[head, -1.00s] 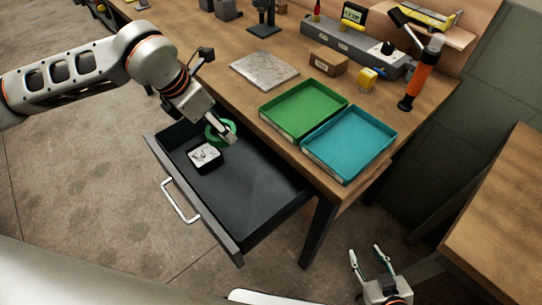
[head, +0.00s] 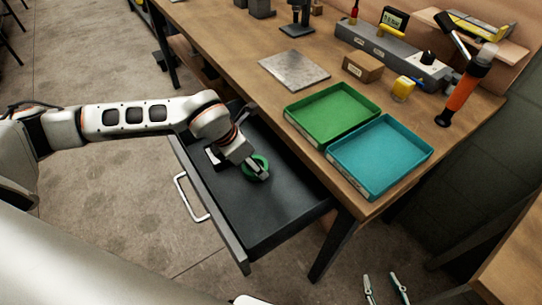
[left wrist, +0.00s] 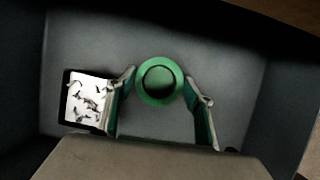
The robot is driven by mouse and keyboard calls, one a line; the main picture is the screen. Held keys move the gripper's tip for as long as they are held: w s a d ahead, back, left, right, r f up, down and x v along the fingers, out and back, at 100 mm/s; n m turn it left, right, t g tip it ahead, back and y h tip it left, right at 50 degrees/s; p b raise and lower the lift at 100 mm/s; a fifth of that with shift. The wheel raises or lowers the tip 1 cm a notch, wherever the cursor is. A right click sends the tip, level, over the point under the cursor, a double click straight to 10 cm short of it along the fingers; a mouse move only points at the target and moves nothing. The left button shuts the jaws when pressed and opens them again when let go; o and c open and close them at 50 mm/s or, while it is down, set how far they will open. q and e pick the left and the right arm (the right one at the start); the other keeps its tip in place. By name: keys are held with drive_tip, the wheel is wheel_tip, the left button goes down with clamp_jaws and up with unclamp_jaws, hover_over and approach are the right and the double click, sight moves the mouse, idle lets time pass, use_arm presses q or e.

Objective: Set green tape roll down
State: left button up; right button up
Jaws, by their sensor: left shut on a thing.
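The green tape roll (head: 265,163) is in the open dark drawer (head: 285,205), between the fingers of my left gripper (head: 259,174). In the left wrist view the roll (left wrist: 142,88) shows as a ring between the two fingertips (left wrist: 163,80), seen from above over the drawer floor. My left gripper is shut on it. I cannot tell whether the roll touches the floor. My right gripper (head: 384,287) is open and empty at the bottom of the head view, cut off by the edge.
A black box with white contents (left wrist: 88,100) lies left of the roll in the drawer; my arm partly hides it in the head view. Right of the roll the drawer floor is bare. Green (head: 335,113) and teal (head: 385,155) trays stand on the workbench (head: 240,50).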

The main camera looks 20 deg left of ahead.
sight(276, 162)
use_arm(q)
drive_tip(key=shift+w+d, duration=0.7)
drive_tip(key=shift+w, duration=0.15)
drive_tip(key=shift+w+d, duration=0.15)
drive_tip(key=w+d, duration=0.2)
drive_tip(key=shift+w+d, duration=0.1)
drive_tip(key=shift+w, duration=0.3)
drive_tip(key=shift+s+f+b, duration=0.1)
drive_tip(key=shift+f+b, duration=0.2)
drive_tip(key=shift+f, duration=0.25)
drive_tip(key=o, duration=1.1)
drive_tip(key=shift+f, duration=0.1)
